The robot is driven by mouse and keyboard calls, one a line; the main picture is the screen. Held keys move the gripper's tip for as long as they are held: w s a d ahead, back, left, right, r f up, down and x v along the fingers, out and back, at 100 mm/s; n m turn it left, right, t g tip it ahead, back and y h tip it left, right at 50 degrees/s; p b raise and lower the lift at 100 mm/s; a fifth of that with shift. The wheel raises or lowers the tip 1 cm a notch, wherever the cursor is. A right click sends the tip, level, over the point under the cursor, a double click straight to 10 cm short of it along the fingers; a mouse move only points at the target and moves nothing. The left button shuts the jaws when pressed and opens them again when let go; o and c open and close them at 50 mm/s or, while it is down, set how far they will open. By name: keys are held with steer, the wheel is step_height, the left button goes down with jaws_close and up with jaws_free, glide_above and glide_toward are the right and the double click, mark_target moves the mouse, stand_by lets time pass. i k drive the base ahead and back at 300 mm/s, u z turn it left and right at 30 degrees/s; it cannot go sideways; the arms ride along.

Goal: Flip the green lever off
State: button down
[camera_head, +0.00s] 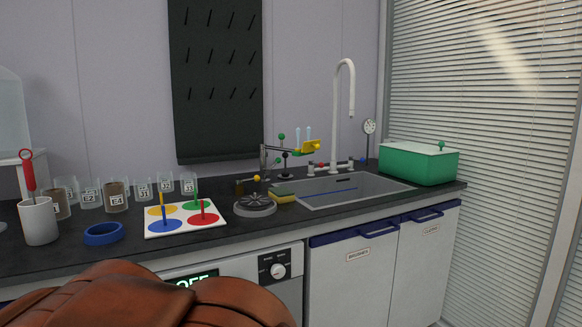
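I cannot tell for sure which part is the green lever. A small green ball (282,136) tops a thin upright stand on the counter, left of the tap. Another green ball (441,144) shows at the top of the green box (425,165) at the right end of the counter. A smaller green tip (278,160) also shows low by the stand. No on or off position can be read from these parts. My gripper is not in view.
The dark counter (335,215) holds a sink (345,190) with a white tap (337,110). A white card with coloured discs and pegs (185,232), a round black burner (255,205), labelled jars (116,198) and a white cup (38,222) stand to the left.

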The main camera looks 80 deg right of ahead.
mark_target(267, 172)
steer(key=z, duration=1.65)
